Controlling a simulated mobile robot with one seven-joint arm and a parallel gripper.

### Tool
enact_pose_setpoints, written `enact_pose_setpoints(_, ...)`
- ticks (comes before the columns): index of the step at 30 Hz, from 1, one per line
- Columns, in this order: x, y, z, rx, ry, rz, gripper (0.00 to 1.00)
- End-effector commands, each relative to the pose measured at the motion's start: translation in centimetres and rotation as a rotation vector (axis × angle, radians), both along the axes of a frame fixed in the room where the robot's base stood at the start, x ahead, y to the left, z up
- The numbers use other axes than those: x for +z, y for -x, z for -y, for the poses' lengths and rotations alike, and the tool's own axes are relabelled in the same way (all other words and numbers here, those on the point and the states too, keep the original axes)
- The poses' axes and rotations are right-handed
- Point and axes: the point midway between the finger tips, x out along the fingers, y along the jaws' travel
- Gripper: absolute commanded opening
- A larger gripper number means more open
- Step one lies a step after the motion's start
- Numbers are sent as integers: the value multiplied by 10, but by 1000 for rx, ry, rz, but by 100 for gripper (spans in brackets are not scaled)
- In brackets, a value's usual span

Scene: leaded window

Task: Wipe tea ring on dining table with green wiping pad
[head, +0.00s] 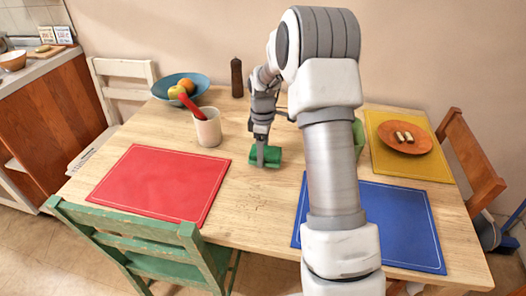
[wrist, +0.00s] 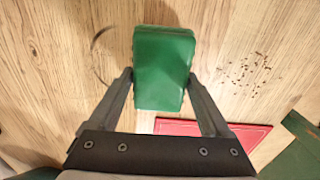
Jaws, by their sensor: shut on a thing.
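My gripper (head: 263,147) is over the middle of the wooden dining table (head: 240,225), shut on the green wiping pad (head: 268,158). In the wrist view the pad (wrist: 164,65) sits between the two fingers, its broad green top showing. The pad is at or just above the tabletop; I cannot tell whether it touches. A thin dark arc, the visible part of the tea ring (wrist: 97,44), shows just left of the pad in the wrist view. The rest of the ring is faint or hidden by the pad. I cannot make out the ring in the head view.
Crumbs (wrist: 248,75) lie right of the pad in the wrist view. A red placemat (head: 160,185), white cup (head: 208,128), fruit bowl (head: 180,83) and dark mill (head: 237,78) surround the pad. Blue (head: 400,225) and yellow (head: 385,150) placemats lie right. My arm hides part of a green object (head: 358,132).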

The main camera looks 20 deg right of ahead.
Motion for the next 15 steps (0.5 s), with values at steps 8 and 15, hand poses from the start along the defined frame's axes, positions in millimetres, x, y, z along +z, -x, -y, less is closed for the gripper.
enact_pose_setpoints(8,-4,0,0,0,0,0,37)
enact_pose_setpoints(15,-9,0,0,0,0,0,37)
